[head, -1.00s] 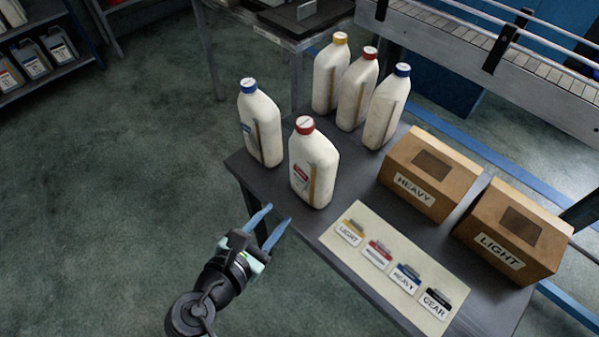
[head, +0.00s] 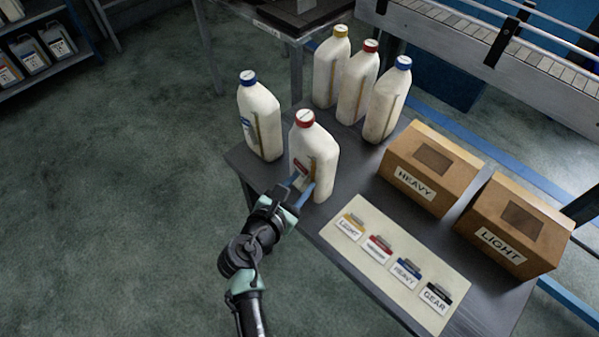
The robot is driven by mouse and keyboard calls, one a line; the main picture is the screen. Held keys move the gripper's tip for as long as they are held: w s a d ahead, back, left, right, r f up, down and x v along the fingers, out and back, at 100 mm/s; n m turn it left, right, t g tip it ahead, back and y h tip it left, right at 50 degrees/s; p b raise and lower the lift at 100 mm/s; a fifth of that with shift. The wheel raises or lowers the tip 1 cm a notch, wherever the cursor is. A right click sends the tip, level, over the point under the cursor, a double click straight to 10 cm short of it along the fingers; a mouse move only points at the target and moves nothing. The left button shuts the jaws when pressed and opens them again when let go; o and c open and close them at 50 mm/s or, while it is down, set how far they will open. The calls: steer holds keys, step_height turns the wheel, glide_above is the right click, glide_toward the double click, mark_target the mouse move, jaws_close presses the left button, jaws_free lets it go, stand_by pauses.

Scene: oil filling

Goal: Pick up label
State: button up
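Several labels lie in a row on a cream mat (head: 395,294) near the table's front edge: a yellow-topped LIGHT label (head: 350,227), a red-topped label (head: 377,249) too small to read, a blue-topped HEAVY label (head: 406,271) and a black-topped GEAR label (head: 436,296). My gripper (head: 302,188) is at the table's left front edge, left of the mat. Its blue fingers are apart with nothing seen between them. They overlap the lower part of the red-capped front bottle (head: 318,150) in the picture; whether they touch it I cannot tell.
A blue-capped bottle (head: 262,120) stands at the left, and yellow-, red- and blue-capped bottles (head: 356,90) stand at the back. Boxes marked HEAVY (head: 400,165) and LIGHT (head: 485,225) stand right of the mat. A conveyor (head: 470,40) runs behind. Space above the mat is clear.

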jaws_close()
stand_by(0.3)
step_height(320, 180, up, 18)
steer(key=p, duration=0.3)
stand_by(0.4)
steer(key=shift+s+r+p, duration=0.1)
steer(key=shift+p, duration=0.25)
steer(key=a+p+v, duration=0.1)
steer(key=p+v, duration=0.4)
steer(key=v, duration=0.2)
steer(key=shift+w+a+p, duration=0.2)
steer(key=shift+a+p, duration=0.1)
steer(key=shift+p, duration=0.05)
